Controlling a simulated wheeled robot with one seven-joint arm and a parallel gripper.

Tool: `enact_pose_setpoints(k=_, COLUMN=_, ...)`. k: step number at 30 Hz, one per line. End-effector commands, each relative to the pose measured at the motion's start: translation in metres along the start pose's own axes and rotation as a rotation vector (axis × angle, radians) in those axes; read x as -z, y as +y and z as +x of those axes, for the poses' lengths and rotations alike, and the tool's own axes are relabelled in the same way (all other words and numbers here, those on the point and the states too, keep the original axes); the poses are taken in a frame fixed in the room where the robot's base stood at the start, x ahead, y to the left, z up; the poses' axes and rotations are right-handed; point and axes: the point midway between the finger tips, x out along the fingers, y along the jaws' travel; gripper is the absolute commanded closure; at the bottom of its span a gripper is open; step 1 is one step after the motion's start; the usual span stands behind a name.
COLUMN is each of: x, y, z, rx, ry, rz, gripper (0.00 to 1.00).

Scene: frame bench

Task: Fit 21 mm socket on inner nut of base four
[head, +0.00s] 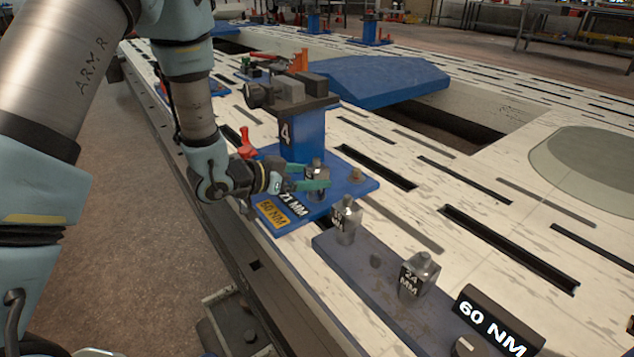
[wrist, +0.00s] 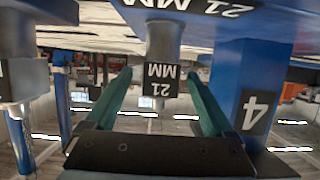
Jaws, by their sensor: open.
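Base four (head: 352,196) is a blue plate with a post marked 4 (head: 310,130); the post also shows in the wrist view (wrist: 240,95). The 21 mm socket (head: 317,170), a grey metal cylinder labelled 21 MM, stands upright over the plate. In the wrist view, which is upside down, the socket (wrist: 162,50) is between my fingers, with gaps at both sides. My gripper (head: 311,176) is open around it, its green fingers apart. Whether the socket is seated on a nut is hidden. A small brass-coloured nut (head: 355,175) is bare on the plate to the right.
A red part (head: 246,143) stands near my wrist.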

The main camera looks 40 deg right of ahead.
Motion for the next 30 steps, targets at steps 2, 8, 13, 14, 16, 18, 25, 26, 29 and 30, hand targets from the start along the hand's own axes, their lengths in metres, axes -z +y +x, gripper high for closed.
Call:
enact_pose_setpoints(k=2, x=-0.001, y=0.001, z=0.007, rx=-0.002, ry=0.001, rz=0.001, gripper=0.12)
enact_pose_setpoints(k=8, x=0.002, y=0.000, z=0.037, rx=-0.002, ry=0.000, rz=0.003, gripper=0.12)
enact_pose_setpoints(k=13, x=0.003, y=-0.001, z=0.051, rx=0.000, ry=0.000, rz=0.001, gripper=0.12)
enact_pose_setpoints(k=14, x=0.003, y=-0.001, z=0.052, rx=0.000, ry=0.000, rz=0.001, gripper=0.12)
enact_pose_setpoints(k=16, x=0.004, y=-0.001, z=0.052, rx=0.001, ry=-0.001, rz=0.000, gripper=0.12)
enact_pose_setpoints(k=18, x=0.004, y=-0.001, z=0.052, rx=0.001, ry=-0.001, rz=0.000, gripper=0.12)
enact_pose_setpoints(k=25, x=0.004, y=-0.001, z=0.052, rx=0.001, ry=-0.001, rz=0.000, gripper=0.30)
enact_pose_setpoints(k=26, x=0.004, y=-0.001, z=0.052, rx=0.001, ry=-0.001, rz=0.000, gripper=0.34)
enact_pose_setpoints(k=29, x=0.004, y=-0.001, z=0.052, rx=0.001, ry=-0.001, rz=0.000, gripper=0.45)
enact_pose_setpoints(k=30, x=0.004, y=-0.001, z=0.052, rx=0.001, ry=-0.001, rz=0.000, gripper=0.50)
